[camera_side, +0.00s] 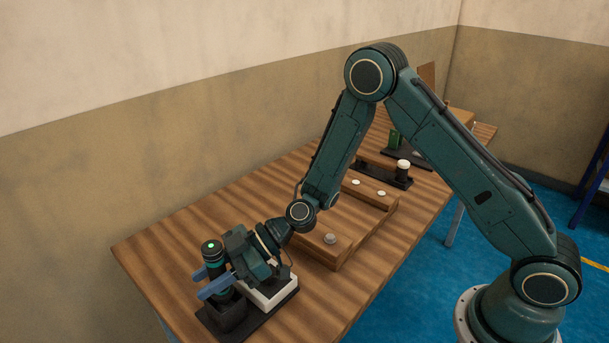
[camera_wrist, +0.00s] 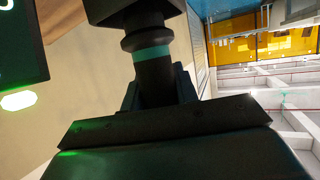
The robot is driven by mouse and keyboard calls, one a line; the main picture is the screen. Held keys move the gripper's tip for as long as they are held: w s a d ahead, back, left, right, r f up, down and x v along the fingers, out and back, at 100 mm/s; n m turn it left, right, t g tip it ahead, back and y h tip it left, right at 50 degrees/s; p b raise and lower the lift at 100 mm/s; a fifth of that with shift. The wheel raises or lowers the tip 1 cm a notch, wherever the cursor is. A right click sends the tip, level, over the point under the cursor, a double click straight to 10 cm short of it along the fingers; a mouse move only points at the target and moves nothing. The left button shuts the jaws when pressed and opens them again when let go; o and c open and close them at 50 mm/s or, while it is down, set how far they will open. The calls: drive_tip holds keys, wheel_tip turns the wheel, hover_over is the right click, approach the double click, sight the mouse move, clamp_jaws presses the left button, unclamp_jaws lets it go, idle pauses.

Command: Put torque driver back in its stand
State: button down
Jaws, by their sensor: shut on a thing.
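The torque driver (camera_side: 211,254) is a dark cylinder with teal parts and a lit green spot on its top. It stands about upright at the table's near left end. My gripper (camera_side: 215,282) comes from the right, its blue fingers shut on either side of the driver's body. The stand (camera_side: 232,315) is a black box-like holder on a dark base, directly below the fingers. The driver's lower end is at the stand's top; how deep it sits is hidden. In the wrist view a dark shaft with a teal band (camera_wrist: 152,53) meets a black block.
A white tray (camera_side: 262,300) sits right beside the stand on the same dark base. A raised wooden block (camera_side: 330,252) with small round parts lies farther right. Black fixtures (camera_side: 385,176) stand beyond it. The wooden table (camera_side: 180,240) is bare behind the driver.

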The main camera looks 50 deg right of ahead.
drive_tip(key=c, duration=1)
unclamp_jaws()
drive_tip(key=shift+c, duration=0.2)
drive_tip(key=shift+o, duration=0.2)
drive_tip(key=shift+d, duration=0.1)
drive_tip(key=v, duration=1.3)
drive_tip(key=shift+s+d, duration=0.2)
drive_tip(key=shift+d, duration=0.05)
drive_tip(key=shift+r, duration=0.25)
